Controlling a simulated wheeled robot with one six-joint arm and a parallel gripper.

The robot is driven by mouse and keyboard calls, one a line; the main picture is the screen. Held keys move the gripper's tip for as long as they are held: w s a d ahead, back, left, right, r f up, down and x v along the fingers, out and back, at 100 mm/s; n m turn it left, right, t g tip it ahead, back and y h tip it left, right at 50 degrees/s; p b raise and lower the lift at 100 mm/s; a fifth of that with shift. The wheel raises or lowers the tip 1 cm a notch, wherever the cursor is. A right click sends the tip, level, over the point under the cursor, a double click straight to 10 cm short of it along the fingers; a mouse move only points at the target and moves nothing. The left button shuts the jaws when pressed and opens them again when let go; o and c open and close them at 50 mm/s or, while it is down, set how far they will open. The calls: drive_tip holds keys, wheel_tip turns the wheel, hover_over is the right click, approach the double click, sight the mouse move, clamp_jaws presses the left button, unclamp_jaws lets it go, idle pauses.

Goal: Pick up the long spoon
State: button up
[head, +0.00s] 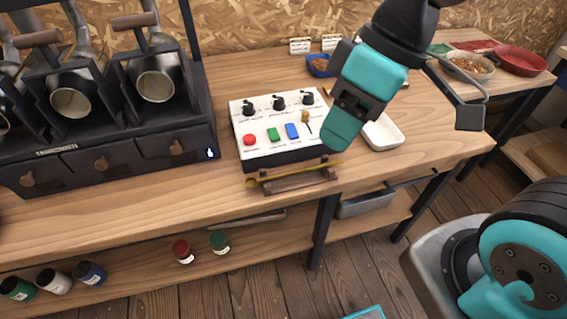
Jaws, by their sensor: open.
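The long spoon (300,174) is thin and brass-yellow. It lies across a small dark wooden rest (298,183) near the front edge of the workbench, in front of the white control box. Its round bowl end is at the left and its handle runs to the right. My gripper (342,128), teal and black, hangs from the upper right, above the bench and to the upper right of the spoon in the picture. It is open and apart from the spoon. The gap between its fingers is hidden from this angle.
The control box (262,150) with knobs and coloured buttons stands behind the spoon. A white tray (382,133) is right of it. A dark roasting machine (110,165) stands left. Jars (182,251) stand on the lower shelf. The bench (215,200) left of the spoon is clear.

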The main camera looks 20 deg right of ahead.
drive_tip(key=w+d+f+n+b, duration=0.25)
drive_tip(key=w+d+f, duration=0.2)
drive_tip(key=w, duration=0.35)
drive_tip(key=n+b, duration=0.1)
drive_tip(key=n, duration=0.5)
approach(308, 169)
drive_tip(key=f, duration=0.1)
drive_tip(key=f+n, duration=0.1)
drive_tip(key=shift+s+a+f, duration=0.1)
drive_tip(key=shift+a+f, duration=0.2)
drive_tip(key=shift+p+x, duration=0.55)
drive_tip(key=shift+x, duration=2.4)
drive_tip(key=shift+a+r, duration=0.1)
drive_tip(key=shift+a, duration=0.05)
clamp_jaws()
